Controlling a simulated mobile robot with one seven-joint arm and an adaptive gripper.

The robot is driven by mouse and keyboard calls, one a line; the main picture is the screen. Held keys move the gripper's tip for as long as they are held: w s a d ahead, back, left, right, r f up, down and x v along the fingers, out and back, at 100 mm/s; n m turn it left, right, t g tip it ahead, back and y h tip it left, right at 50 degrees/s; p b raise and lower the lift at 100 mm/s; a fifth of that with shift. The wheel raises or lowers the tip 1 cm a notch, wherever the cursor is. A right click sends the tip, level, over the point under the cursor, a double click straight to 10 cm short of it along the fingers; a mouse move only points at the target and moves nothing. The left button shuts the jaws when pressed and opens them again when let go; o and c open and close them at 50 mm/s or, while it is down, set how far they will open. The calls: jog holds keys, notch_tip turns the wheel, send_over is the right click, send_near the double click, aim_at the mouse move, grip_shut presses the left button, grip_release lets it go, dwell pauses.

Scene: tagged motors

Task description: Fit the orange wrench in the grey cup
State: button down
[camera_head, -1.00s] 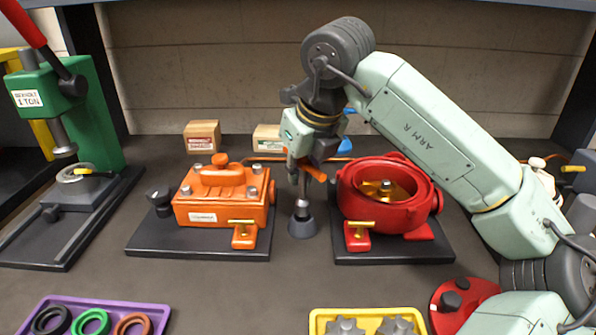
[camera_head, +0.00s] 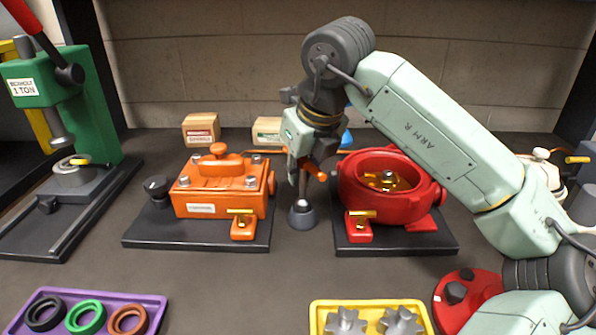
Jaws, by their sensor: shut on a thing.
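My gripper (camera_head: 304,176) is shut on the orange wrench, whose orange end (camera_head: 316,170) sticks out to the right of the fingers. The rest of the wrench is hard to make out against the dark fingers. A small grey conical piece with a pale top (camera_head: 302,214), which I take for the grey cup, stands on the bench between the two motors. My gripper is above it in the picture. Whether the wrench touches the cup I cannot tell.
An orange motor (camera_head: 201,207) stands left of the cup, an open red motor (camera_head: 380,210) close on its right. A green press (camera_head: 95,110) is far left. Purple (camera_head: 152,302) and yellow (camera_head: 318,325) trays lie in front. The bench between motors and trays is clear.

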jog(key=shift+f+b, duration=0.75)
jog(key=shift+f, duration=0.15)
jog(key=c, duration=1.5)
grip_release()
jog(key=shift+c, duration=0.2)
jog(key=shift+r+p, duration=1.9)
jog(key=shift+r, duration=1.2)
jog(key=v, duration=1.2)
